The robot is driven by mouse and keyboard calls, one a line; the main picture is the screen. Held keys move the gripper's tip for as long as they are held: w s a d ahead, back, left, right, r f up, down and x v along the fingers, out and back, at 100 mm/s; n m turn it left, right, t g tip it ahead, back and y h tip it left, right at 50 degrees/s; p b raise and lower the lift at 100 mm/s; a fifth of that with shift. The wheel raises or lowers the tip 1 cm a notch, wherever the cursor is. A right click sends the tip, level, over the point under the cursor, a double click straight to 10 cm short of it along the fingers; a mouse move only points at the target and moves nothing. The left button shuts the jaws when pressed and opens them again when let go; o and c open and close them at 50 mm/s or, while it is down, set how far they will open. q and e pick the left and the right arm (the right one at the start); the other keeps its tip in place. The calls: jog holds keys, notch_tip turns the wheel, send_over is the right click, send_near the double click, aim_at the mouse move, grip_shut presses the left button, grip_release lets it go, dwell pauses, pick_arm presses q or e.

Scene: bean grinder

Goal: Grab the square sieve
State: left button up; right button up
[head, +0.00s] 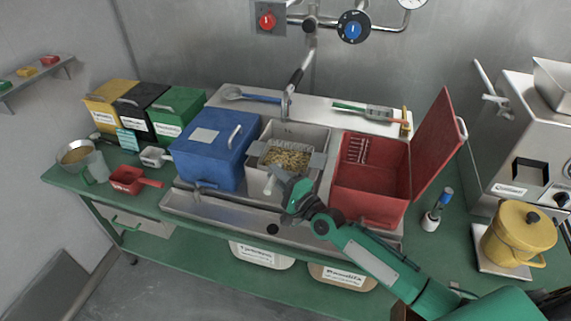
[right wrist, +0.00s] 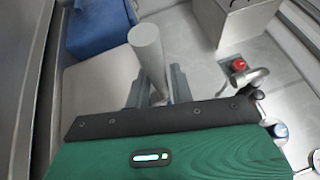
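The square sieve (head: 286,145) is a mesh basket with pale beans in it. It sits in the metal container (head: 322,137) at the middle of the counter, with flat tabs on the container's sides. Its light grey round handle (head: 269,185) points toward the front. My right gripper (head: 284,178) is at this handle. In the right wrist view the handle (right wrist: 147,50) passes between the two fingers (right wrist: 158,88), which look pressed against both its sides. The fingertips are partly hidden. My left gripper is out of view.
A blue lidded bin (head: 215,150) stands close left and an open red bin (head: 371,178) close right. A red scoop (head: 128,180) lies on the left. A yellow pot (head: 519,233) and a bottle (head: 436,213) are on the right. A faucet (head: 297,78) rises behind.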

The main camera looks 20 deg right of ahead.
jog(key=shift+x, duration=1.15)
grip_shut()
jog(key=shift+r, duration=0.1)
